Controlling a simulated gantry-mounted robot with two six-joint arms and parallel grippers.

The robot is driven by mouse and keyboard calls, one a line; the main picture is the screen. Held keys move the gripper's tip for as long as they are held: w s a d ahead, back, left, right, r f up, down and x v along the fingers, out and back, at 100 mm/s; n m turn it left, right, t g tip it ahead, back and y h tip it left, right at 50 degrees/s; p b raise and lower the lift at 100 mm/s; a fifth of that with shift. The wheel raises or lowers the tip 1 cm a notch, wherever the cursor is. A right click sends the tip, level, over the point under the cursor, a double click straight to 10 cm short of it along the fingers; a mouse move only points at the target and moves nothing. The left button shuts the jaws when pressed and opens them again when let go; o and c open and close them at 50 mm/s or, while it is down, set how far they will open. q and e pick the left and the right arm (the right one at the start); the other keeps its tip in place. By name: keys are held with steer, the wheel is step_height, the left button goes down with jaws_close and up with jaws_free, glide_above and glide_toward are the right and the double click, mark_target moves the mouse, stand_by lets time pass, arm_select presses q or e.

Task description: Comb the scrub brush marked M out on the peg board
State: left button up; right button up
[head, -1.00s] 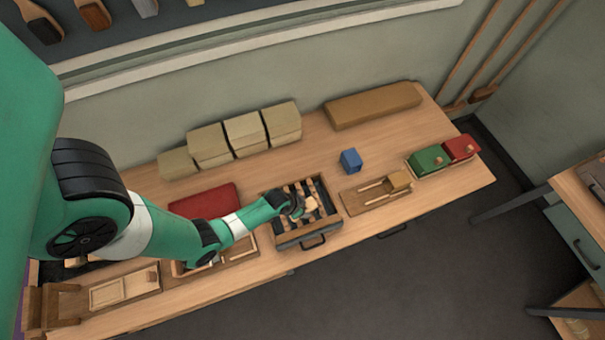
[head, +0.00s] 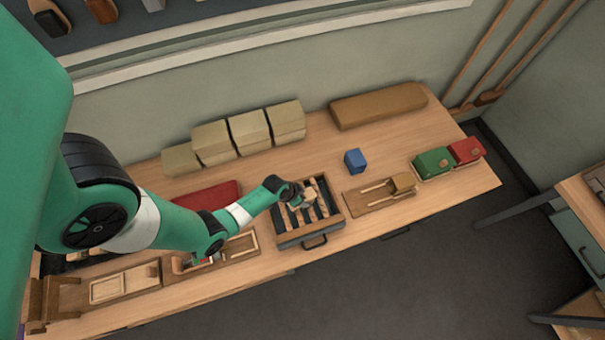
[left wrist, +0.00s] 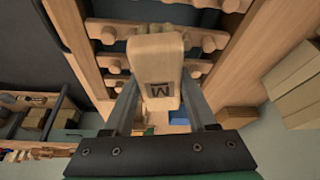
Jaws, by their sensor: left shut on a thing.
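The scrub brush (left wrist: 157,72) is a pale wooden block with a dark square M mark on its face. My left gripper (head: 301,198) is shut on it, with a finger on each side in the left wrist view (left wrist: 160,105). It holds the brush over the back part of the peg board (head: 283,239), a dark tray with wooden rows and a front handle. Wooden pegs (left wrist: 108,36) show beyond the brush in the left wrist view. The bristles are hidden, and I cannot tell whether they touch the pegs. My right gripper is out of view.
A blue block (head: 355,160) and a wooden fixture (head: 372,197) stand right of the peg board. Green (head: 432,162) and red (head: 466,150) boxes are farther right. A red pad (head: 208,196) lies left, and several tan blocks (head: 249,130) line the back.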

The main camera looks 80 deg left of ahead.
arm_select(q)
steer(key=shift+a, duration=0.3)
steer(key=shift+d, duration=0.35)
stand_by(0.7)
steer(key=shift+d, duration=0.1)
steer(key=shift+w+d+f+p, duration=0.1)
steer(key=shift+d+p, duration=0.15)
steer(key=shift+d, duration=0.65)
steer(key=shift+w+d+f+p, duration=0.1)
steer(key=shift+d+p, duration=0.1)
steer(key=shift+d, duration=0.7)
